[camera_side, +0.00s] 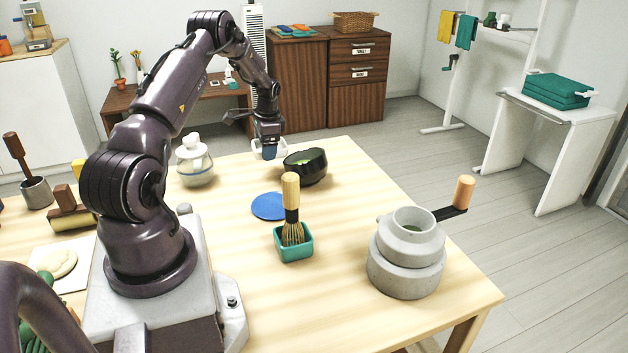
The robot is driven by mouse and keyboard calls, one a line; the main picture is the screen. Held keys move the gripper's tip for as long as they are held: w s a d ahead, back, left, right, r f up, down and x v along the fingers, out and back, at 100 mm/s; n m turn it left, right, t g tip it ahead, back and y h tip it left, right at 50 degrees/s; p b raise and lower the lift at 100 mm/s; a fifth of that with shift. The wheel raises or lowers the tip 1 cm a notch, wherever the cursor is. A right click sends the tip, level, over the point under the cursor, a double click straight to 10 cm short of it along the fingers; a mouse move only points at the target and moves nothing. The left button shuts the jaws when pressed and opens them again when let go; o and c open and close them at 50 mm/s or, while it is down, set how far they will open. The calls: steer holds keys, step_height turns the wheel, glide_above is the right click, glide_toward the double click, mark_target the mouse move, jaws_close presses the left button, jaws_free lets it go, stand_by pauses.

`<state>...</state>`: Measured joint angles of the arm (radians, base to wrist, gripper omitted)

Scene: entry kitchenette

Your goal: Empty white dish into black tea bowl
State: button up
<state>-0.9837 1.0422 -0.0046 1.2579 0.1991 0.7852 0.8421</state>
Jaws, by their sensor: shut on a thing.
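The black tea bowl (308,173) stands upright near the far edge of the table, with green matter visible inside it. My gripper (268,151) is just left of the bowl, shut on the white dish (257,153). The dish is close to the bowl's left rim; I cannot tell whether they touch. The dish's contents are hidden by my gripper and the viewing angle.
A blue disc (269,206) lies in front of the bowl. A bamboo whisk (292,229) stands in a teal holder (295,248). A grey stone mill (407,260) with a handle stands at right. A white lidded jar (195,165) stands left of the gripper.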

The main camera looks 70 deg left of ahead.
steer(key=shift+d, duration=0.15)
stand_by(0.4)
step_height(320, 180, up, 6)
steer(key=shift+w+n, duration=0.1)
steer(key=shift+n, duration=0.4)
steer(key=w+d+r, duration=0.2)
steer(key=d, duration=1.3)
steer(key=w+d+r, duration=0.2)
steer(key=w+d, duration=0.1)
steer(key=d, duration=1.2)
steer(key=w+d+r+m, duration=0.1)
steer(key=w+d+r, duration=0.1)
steer(key=d, duration=1.2)
steer(key=shift+w+d+r, duration=0.15)
steer(key=shift+w+d, duration=0.25)
steer(key=shift+w, duration=0.15)
